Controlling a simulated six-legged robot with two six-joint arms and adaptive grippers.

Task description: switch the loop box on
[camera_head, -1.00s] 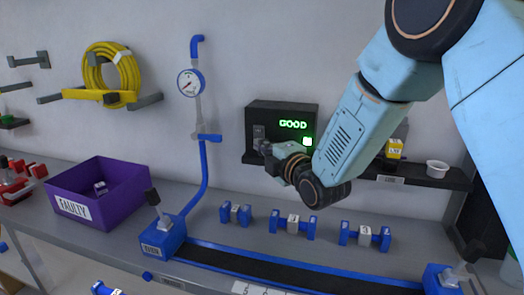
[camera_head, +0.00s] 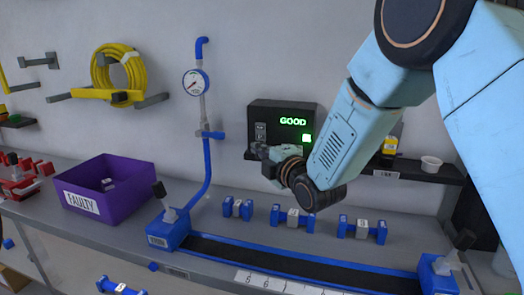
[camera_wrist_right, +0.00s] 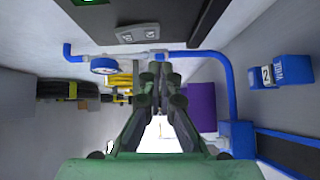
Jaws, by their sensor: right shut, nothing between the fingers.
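The loop box is a black box (camera_head: 281,120) on the wall shelf, with a lit green "GOOD" readout and a lit green square on its front. A small grey switch plate (camera_head: 260,132) sits on its left side; the plate also shows at the top of the right wrist view (camera_wrist_right: 138,33). My right gripper (camera_head: 259,151) is shut and empty, just below the switch plate in the head view. Its fingers (camera_wrist_right: 160,85) point past the plate in the wrist view, apart from it in the picture. Which way the switch is set is too small to tell. My left gripper is out of view.
A blue pipe (camera_head: 207,170) with a gauge (camera_head: 194,83) rises left of the box. A purple "FAULTY" bin (camera_head: 133,202) and several blue fittings (camera_head: 293,217) stand on the bench below. A yellow hose (camera_head: 118,75) hangs on the wall.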

